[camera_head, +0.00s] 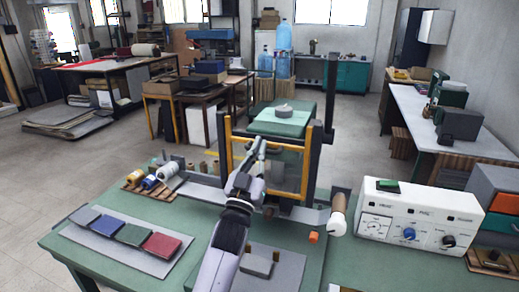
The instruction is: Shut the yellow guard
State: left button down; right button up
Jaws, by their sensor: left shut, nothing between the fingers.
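The yellow guard (306,165) is a yellow-edged frame with a see-through panel on the front of the dark press (322,145) in the middle of the bench. My left gripper (259,145) reaches up from the bottom of the picture and overlaps the guard's left half. Its fingers are shut with nothing between them. I cannot tell whether the fingertips touch the guard. My gripper and arm hide part of the guard's lower left. Behind the guard, a grey round piece (284,108) sits on a green block. My right gripper is not in view.
A white control box (420,215) with knobs stands right of the press. A grey block (257,265) lies beside my arm.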

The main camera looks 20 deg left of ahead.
pick_arm(q)
jog(key=shift+f, duration=0.1)
notch_tip(320, 180, down, 20)
jog(key=b, duration=1.4)
